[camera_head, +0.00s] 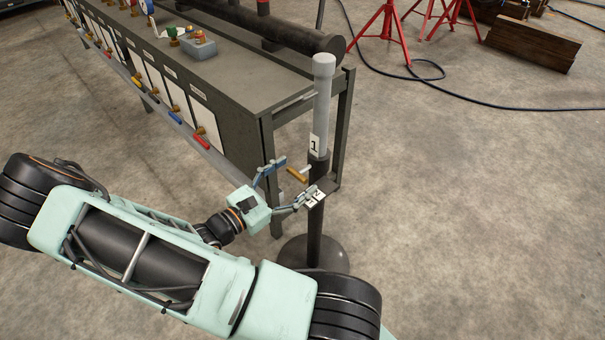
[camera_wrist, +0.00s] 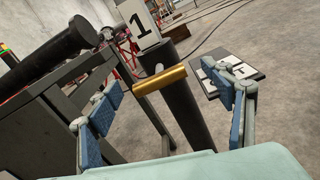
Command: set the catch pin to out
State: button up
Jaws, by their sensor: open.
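The catch pin's gold crossbar handle (camera_head: 297,174) sticks out from the side of a dark upright post (camera_head: 317,220), on a short pale stem. In the wrist view the gold handle (camera_wrist: 160,80) lies across the upper middle, slightly tilted, in front of the dark post (camera_wrist: 192,112). My gripper (camera_head: 287,181) is open beside the post, its fingers either side of the handle. In the wrist view my gripper's (camera_wrist: 177,92) blue-padded fingers stand wide apart, left and right of the handle, and touch nothing I can see. How far the pin is pulled out is unclear.
A grey tube labelled 1 (camera_head: 323,95) rises from the post. A small labelled plate (camera_wrist: 230,74) juts out right of the post in the wrist view. A dark workbench (camera_head: 225,105) stands left of the post.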

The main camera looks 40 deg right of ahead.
aim_at(303, 170)
jog(key=shift+w+d, duration=0.1)
jog(key=shift+d, duration=1.45)
jog(key=c, duration=1.9)
